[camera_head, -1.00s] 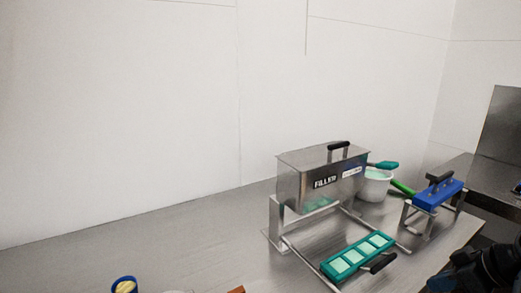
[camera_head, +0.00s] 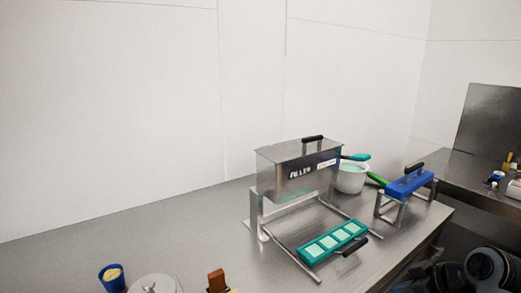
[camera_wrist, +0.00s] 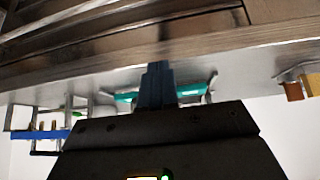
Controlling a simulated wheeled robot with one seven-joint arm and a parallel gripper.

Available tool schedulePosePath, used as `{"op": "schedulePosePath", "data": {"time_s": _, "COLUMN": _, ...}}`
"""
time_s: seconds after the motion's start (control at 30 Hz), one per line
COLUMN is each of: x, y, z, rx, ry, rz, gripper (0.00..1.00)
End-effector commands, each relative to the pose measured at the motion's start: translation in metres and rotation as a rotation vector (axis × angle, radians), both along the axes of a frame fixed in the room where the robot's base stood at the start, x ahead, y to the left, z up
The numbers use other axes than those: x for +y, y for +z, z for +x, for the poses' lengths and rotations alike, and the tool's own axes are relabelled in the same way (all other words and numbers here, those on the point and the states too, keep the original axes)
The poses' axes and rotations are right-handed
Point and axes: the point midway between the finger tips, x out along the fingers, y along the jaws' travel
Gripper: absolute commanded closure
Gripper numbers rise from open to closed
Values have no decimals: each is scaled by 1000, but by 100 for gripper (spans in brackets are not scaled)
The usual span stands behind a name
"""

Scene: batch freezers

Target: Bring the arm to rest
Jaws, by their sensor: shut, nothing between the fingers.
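My gripper (camera_wrist: 158,85) shows in the wrist view with its blue-grey fingers together and nothing between them. In that view, a teal tray (camera_wrist: 190,91) lies beyond the fingers, apart from them as far as I can tell. In the head view, part of my dark arm (camera_head: 480,272) shows at the bottom right, off the counter's right end. My gripper's fingers cannot be made out there.
The steel counter (camera_head: 205,225) holds a filler (camera_head: 290,180), a teal mould tray (camera_head: 332,243) on its rails, a white tub (camera_head: 351,182) and a blue mould (camera_head: 410,185) on a stand. A blue cup (camera_head: 112,280) stands at front left. A second counter (camera_head: 470,180) is at right.

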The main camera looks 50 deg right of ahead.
Motion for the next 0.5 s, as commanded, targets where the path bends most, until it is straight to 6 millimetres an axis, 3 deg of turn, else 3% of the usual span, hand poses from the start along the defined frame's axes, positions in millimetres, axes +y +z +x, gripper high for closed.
{"op": "schedulePosePath", "data": {"time_s": 0.27, "x": 59, "y": -35, "z": 23, "rx": -33, "ry": -29, "rz": -46, "gripper": 100}}
{"op": "schedulePosePath", "data": {"time_s": 0.5, "x": 137, "y": -51, "z": 24, "rx": -130, "ry": -24, "rz": -127, "gripper": 100}}
